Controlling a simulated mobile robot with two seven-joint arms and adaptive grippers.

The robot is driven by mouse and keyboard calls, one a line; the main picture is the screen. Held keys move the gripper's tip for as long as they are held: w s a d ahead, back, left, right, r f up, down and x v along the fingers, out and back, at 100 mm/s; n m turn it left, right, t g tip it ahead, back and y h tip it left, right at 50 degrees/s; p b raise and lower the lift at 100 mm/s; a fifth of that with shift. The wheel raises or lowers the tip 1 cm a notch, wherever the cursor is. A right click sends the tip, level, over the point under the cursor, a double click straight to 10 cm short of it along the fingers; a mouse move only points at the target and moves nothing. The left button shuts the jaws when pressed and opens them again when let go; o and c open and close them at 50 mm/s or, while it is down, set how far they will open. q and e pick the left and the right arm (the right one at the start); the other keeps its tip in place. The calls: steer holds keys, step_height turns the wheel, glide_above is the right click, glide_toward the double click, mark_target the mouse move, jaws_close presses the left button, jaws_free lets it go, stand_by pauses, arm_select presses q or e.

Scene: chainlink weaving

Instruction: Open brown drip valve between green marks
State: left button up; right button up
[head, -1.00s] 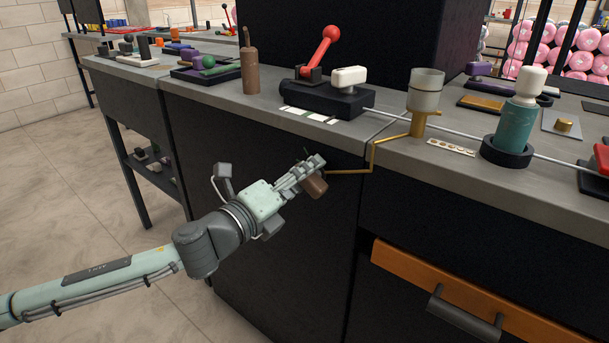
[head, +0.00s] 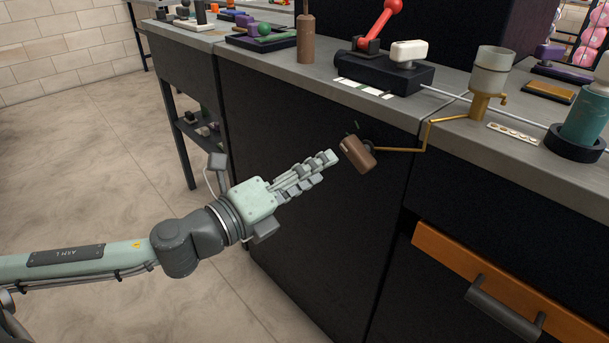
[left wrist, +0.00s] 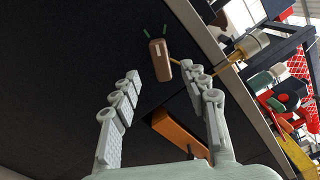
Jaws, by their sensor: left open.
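The brown drip valve handle (head: 357,154) is on the dark front panel below the counter, at the end of a thin brass pipe (head: 425,135). In the left wrist view the brown handle (left wrist: 159,62) has a pale line on it. Two short green marks (left wrist: 156,31) lie on the panel just beyond its upper end; the pale line's exact alignment with them is hard to tell. My left gripper (head: 325,166) is open and empty, a little left of the handle and apart from it. In the wrist view the handle shows beyond the open fingertips (left wrist: 160,76). My right gripper is not in view.
The counter (head: 330,75) above carries a brown bottle (head: 306,40), a red-knobbed lever (head: 381,18), a white-knobbed block (head: 408,52) and a clear cup (head: 490,72). An orange drawer (head: 500,285) is at lower right. Open floor lies left.

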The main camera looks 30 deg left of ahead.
arm_select(q)
steer(key=shift+v, duration=0.95)
steer(key=w+a+f+n+g+y, duration=0.2)
steer(key=a+f+n+y, duration=0.6)
steer(key=a+f+n, duration=0.35)
steer(key=s+a+f+n+g+y, duration=0.25)
steer(key=a+f+n, duration=0.25)
steer(key=f, duration=0.7)
steer(key=s+d+f+n+g+h, duration=0.1)
steer(key=s+d+f+n+g, duration=0.2)
steer(key=s+f, duration=0.2)
steer(key=s+d+f+n+g+h, duration=0.1)
steer(key=s+d+f+n+g, duration=0.2)
steer(key=f, duration=0.8)
steer(key=s+d+f+n+g+h, duration=0.1)
steer(key=s+d+f+n+g, duration=0.2)
steer(key=s+f, duration=0.4)
steer(key=shift+d+f+n+g, duration=0.4)
steer(key=shift+d+n, duration=0.15)
steer(key=shift+d, duration=0.6)
